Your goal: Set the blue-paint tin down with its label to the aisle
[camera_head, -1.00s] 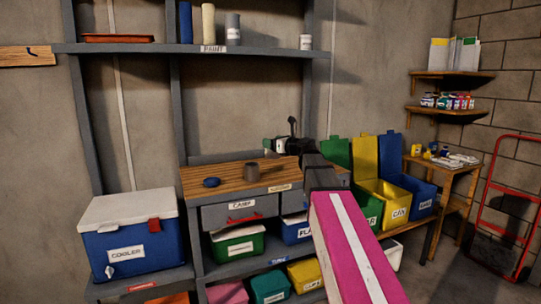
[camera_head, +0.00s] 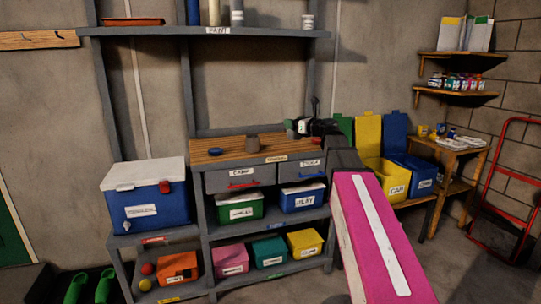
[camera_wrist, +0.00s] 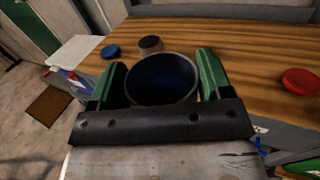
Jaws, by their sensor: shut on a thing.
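My gripper (camera_wrist: 155,85) has its green fingers shut on an open tin (camera_wrist: 162,78) with a dark rim and a dark blue inside, so I take it for the blue-paint tin. In the head view my gripper (camera_head: 303,127) is at the right end of the wooden bench top (camera_head: 226,155). The tin is seen from above in the wrist view and looks roughly upright. Its label is not visible, and I cannot tell whether its base touches the wood. A second, greyish tin (camera_head: 252,143) stands on the bench, also in the wrist view (camera_wrist: 150,43).
A blue lid (camera_head: 215,151) lies left of the grey tin. A red lid (camera_wrist: 300,80) lies right of my gripper in the wrist view. A cooler (camera_head: 148,200) stands left of the bench, coloured bins (camera_head: 397,172) to the right.

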